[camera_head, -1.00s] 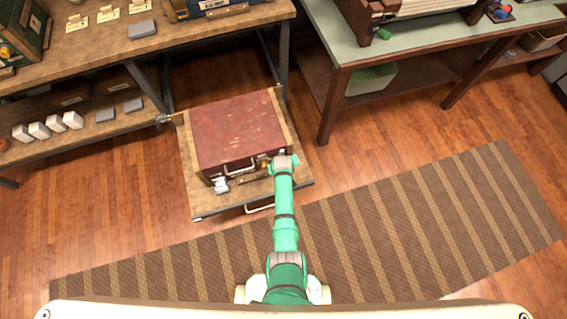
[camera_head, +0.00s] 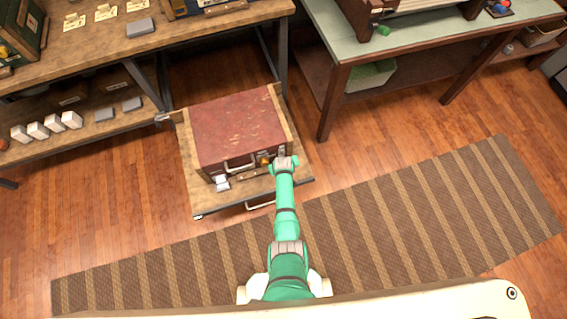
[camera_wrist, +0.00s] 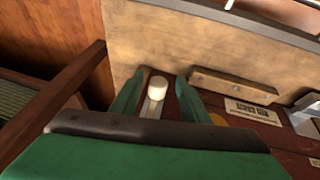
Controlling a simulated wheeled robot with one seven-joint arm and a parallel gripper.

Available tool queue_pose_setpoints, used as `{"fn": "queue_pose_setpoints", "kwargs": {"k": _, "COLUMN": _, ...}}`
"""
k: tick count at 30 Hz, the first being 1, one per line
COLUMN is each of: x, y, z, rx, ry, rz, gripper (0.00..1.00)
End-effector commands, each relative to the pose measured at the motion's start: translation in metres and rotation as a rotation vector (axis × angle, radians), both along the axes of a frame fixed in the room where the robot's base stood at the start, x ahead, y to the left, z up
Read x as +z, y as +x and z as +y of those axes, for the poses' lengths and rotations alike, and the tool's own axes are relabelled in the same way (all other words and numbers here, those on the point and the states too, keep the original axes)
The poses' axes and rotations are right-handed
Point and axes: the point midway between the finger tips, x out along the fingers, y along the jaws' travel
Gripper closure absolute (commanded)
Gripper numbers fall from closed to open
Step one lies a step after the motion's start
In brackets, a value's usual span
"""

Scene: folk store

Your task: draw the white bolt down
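A red case (camera_head: 238,130) with worn dark edges lies on a wooden pull-out board (camera_head: 200,198). My gripper (camera_head: 284,162) is at the case's front right corner. In the wrist view, the white bolt (camera_wrist: 157,88), a short pale piece with a rounded end, stands between the two green fingers of my gripper (camera_wrist: 161,76). The fingers are apart. The bolt is nearer the left finger, and a gap shows on its right; I cannot tell whether the left finger touches it. In the head view my gripper hides the bolt.
A wooden workbench (camera_head: 110,45) stands behind left and a green-topped table (camera_head: 430,42) behind right. A striped rug (camera_head: 400,210) covers clear floor in front.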

Motion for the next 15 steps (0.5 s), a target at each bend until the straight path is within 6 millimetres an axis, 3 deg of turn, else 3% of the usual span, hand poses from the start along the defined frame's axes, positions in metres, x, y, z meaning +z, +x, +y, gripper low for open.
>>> {"fn": "queue_pose_setpoints", "kwargs": {"k": 8, "x": 0.004, "y": 0.000, "z": 0.001, "rx": 0.000, "ry": 0.001, "rz": -0.003, "gripper": 0.58}}
{"fn": "queue_pose_setpoints", "kwargs": {"k": 15, "x": 0.024, "y": -0.010, "z": 0.002, "rx": 0.000, "ry": 0.002, "rz": -0.005, "gripper": 0.58}}
